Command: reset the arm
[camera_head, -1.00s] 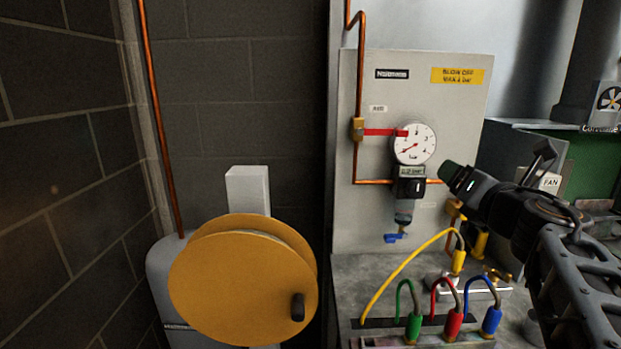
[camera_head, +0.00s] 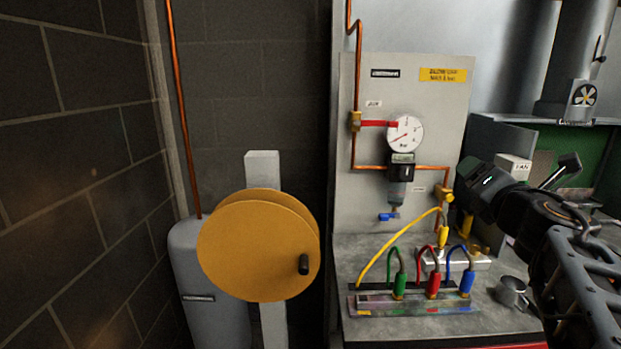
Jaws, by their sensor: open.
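My gripper (camera_head: 468,178) is at the right of the view, at the end of my dark arm that comes in from the right edge. It points left toward the grey panel (camera_head: 350,215) and is held in the air above the bench. It is open, and I see nothing held in it. Its fingertips are dark and small, and their inner faces are hidden. A white box labelled FAN (camera_head: 514,167) shows just behind it.
The panel carries a round gauge (camera_head: 405,134) and a red lever (camera_head: 378,123). A yellow reel (camera_head: 257,245) stands left, by a grey tank (camera_head: 205,290).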

